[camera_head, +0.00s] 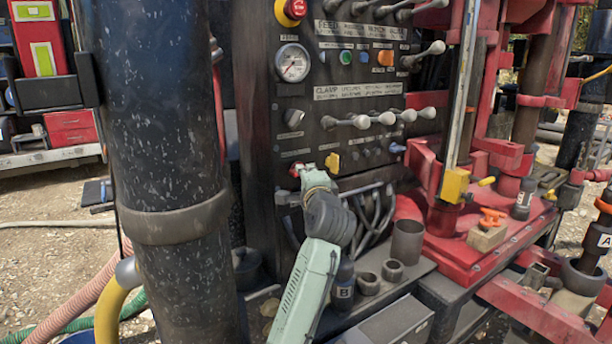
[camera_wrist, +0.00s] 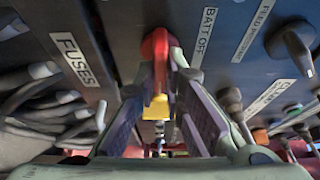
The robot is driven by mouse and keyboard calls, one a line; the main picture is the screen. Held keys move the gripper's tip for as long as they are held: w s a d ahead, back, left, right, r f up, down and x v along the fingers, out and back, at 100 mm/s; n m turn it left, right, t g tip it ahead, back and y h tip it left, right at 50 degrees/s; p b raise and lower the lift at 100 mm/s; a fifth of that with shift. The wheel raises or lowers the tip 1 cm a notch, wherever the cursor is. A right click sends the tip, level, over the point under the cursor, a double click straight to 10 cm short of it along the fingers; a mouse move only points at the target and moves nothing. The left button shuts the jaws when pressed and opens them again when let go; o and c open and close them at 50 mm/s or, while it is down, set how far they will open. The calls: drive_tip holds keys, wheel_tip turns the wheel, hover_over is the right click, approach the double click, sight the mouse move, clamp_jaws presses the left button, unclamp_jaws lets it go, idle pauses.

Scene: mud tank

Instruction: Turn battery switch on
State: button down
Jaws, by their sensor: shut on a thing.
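The battery switch is a red knob (camera_head: 295,169) low on the dark control panel (camera_head: 262,110). In the wrist view its red handle (camera_wrist: 155,46) is at the top middle, beside a label that reads BATT OFF (camera_wrist: 204,38). My gripper (camera_head: 305,172) reaches up to the panel from below. In the wrist view my gripper (camera_wrist: 162,72) has its two fingers on either side of the red handle, shut on it. The fingers hide part of the handle.
A yellow knob (camera_head: 332,162) sits just right of the switch. Cables (camera_head: 368,215) hang below the panel. A thick black column (camera_head: 160,110) stands close on the left. Cups and a bottle marked B (camera_head: 343,285) stand near my arm.

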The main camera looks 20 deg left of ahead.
idle(0.4)
drive_tip(key=c, duration=1.7)
unclamp_jaws()
drive_tip(key=v, duration=1.2)
drive_tip(key=shift+d+r, duration=0.1)
